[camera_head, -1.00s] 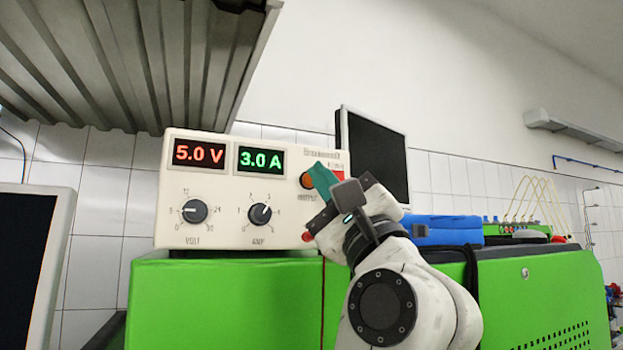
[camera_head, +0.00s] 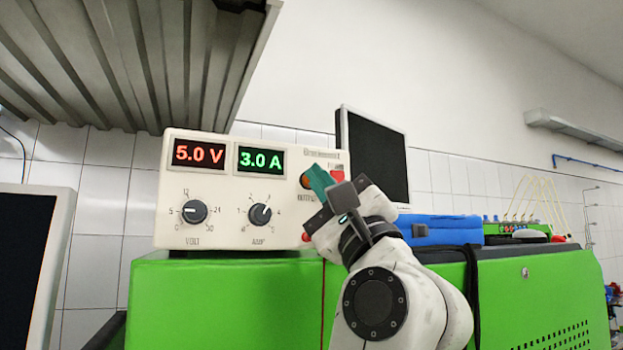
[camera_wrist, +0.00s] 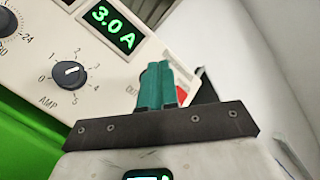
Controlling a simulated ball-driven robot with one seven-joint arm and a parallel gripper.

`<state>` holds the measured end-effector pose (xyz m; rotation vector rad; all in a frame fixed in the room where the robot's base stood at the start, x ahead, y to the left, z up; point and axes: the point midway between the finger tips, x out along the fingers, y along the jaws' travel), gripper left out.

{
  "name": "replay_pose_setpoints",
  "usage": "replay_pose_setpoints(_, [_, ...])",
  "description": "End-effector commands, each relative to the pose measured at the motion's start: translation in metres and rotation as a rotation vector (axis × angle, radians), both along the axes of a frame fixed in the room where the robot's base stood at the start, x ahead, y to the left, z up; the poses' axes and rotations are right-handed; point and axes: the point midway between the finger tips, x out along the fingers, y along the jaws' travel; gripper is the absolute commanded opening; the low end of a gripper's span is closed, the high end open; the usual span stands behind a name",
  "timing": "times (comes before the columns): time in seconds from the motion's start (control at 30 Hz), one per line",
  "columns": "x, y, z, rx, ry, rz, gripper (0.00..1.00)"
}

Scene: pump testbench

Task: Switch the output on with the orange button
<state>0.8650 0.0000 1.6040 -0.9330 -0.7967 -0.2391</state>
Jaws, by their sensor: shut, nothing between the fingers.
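The cream power supply (camera_head: 225,218) stands on the green cabinet, with 5.0 V in red and 3.0 A in green on its displays. Its orange button (camera_head: 305,181) shows only in part, at the right of the front panel above the output label, in the head view. My gripper (camera_head: 318,179) is shut and empty, its teal fingertips overlapping the button's right side. I cannot tell whether they touch it. In the wrist view the shut fingers (camera_wrist: 158,78) point at the panel right of the amp knob and hide the button.
The volt knob (camera_head: 194,212) and amp knob (camera_head: 260,214) are left of my gripper. A red terminal (camera_head: 306,237) sits just below it. A dark monitor (camera_head: 377,155) and a blue case (camera_head: 440,230) stand to the right. A corrugated metal sheet (camera_head: 130,60) hangs above.

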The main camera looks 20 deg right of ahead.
Motion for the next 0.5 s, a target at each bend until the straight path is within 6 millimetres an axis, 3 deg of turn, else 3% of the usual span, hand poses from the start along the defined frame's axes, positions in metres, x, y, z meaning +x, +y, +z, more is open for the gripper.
replay_pose_setpoints(0.5, [0.0059,-0.0002,0.0001,0.001,0.000,0.001,0.00])
